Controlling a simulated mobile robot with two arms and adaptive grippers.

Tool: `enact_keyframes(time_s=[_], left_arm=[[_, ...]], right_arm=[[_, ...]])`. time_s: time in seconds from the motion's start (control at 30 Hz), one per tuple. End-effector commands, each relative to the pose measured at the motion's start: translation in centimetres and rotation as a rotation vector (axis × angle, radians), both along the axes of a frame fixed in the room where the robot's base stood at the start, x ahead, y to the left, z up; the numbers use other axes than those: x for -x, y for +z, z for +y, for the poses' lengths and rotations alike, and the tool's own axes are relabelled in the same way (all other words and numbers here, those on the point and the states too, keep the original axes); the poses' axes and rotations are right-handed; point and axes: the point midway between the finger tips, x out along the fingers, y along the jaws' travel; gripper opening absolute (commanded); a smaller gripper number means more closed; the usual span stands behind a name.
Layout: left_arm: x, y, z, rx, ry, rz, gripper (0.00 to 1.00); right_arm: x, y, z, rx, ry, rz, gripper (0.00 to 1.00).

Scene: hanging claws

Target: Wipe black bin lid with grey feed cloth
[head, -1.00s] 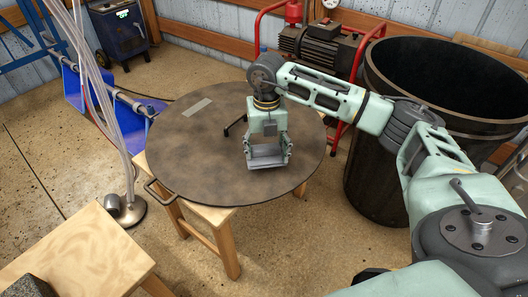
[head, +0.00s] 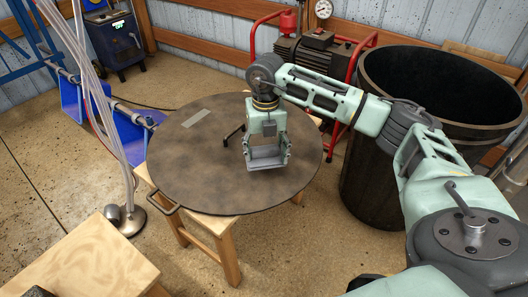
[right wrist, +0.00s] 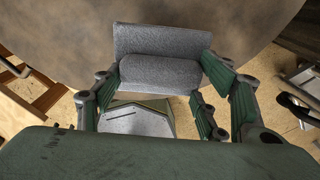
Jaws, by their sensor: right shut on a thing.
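The black bin lid (head: 205,180) is a round, dark, smudged disc lying on a wooden stool, with a handle at its near left edge. My right gripper (head: 266,160) is over the right part of the lid, pointing down. It is shut on the grey feed cloth (right wrist: 160,55), a folded grey pad that also shows between the fingers in the head view (head: 266,164). I cannot tell whether the cloth touches the lid. My left gripper is not in view.
The open black bin (head: 385,165) stands to the right of the lid. A red-framed compressor (head: 310,55) is behind. A wooden table (head: 80,265) is at the near left. Clear hoses (head: 105,120) hang down at the left, above a round metal base (head: 130,222).

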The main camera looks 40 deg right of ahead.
Motion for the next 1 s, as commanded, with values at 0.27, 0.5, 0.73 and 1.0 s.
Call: enact_keyframes(time_s=[0.27,0.5,0.73,1.0], left_arm=[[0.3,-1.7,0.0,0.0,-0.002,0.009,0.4],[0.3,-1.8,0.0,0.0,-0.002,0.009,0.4],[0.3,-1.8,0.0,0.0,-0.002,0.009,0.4],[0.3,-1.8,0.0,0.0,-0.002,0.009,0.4]], right_arm=[[0.0,0.8,-0.4,0.0,-0.001,0.0,0.45],[0.0,0.7,-0.4,0.0,0.0,0.0,0.45],[0.0,0.7,-0.4,0.0,0.0,0.0,0.45],[0.1,1.3,1.0,-0.006,0.215,-0.004,0.45]])
